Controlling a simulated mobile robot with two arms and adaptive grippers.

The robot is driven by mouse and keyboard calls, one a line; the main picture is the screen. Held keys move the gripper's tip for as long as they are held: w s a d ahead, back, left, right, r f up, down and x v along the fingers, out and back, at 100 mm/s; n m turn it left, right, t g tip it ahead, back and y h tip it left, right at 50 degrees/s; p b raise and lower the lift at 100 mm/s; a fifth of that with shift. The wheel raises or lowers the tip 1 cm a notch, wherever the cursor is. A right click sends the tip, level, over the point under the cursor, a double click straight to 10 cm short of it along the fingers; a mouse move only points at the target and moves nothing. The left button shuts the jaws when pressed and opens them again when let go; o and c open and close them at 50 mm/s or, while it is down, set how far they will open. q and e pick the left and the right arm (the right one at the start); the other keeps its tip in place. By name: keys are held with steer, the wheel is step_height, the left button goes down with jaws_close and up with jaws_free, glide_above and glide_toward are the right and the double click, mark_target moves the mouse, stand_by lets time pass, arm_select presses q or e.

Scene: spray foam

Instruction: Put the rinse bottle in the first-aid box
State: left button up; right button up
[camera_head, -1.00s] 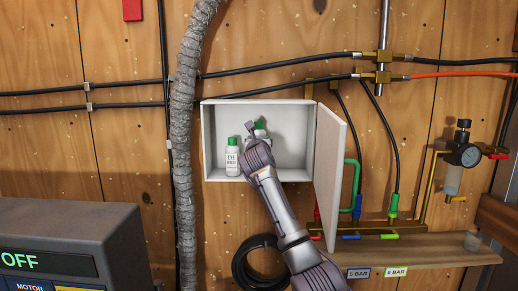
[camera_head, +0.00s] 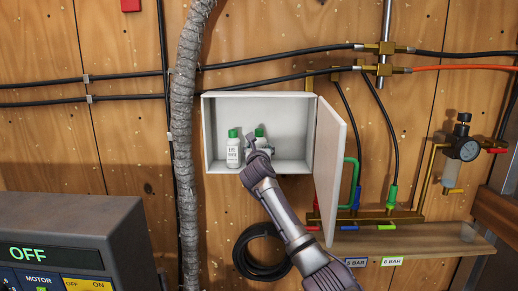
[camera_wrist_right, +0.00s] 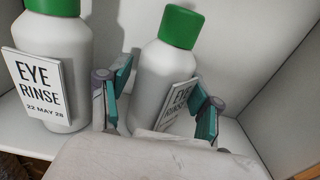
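The first-aid box (camera_head: 308,100) is a white open-fronted wall box with its door swung open to the right. A white rinse bottle with a green cap (camera_head: 262,133) is inside it, partly hidden by my right gripper (camera_head: 258,150). In the right wrist view this bottle (camera_wrist_right: 160,85) stands between and beyond the teal-padded fingers of my right gripper (camera_wrist_right: 162,98); they are spread, with small gaps beside it. A second eye-rinse bottle (camera_head: 233,152) stands to its left in the box; it also shows in the right wrist view (camera_wrist_right: 55,65). My left gripper is out of view.
The open door (camera_head: 330,165) stands just right of my right arm. A thick grey hose (camera_head: 183,130) runs down left of the box. A coiled black hose (camera_head: 245,255) hangs below. A shelf (camera_head: 420,243) with pipe fittings is at right.

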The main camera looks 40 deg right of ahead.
steer(key=shift+r, duration=0.1)
steer(key=shift+s+a, duration=0.1)
steer(key=b+v, duration=0.6)
steer(key=v, duration=0.5)
steer(key=shift+s+a, duration=0.2)
steer(key=shift+s, duration=0.1)
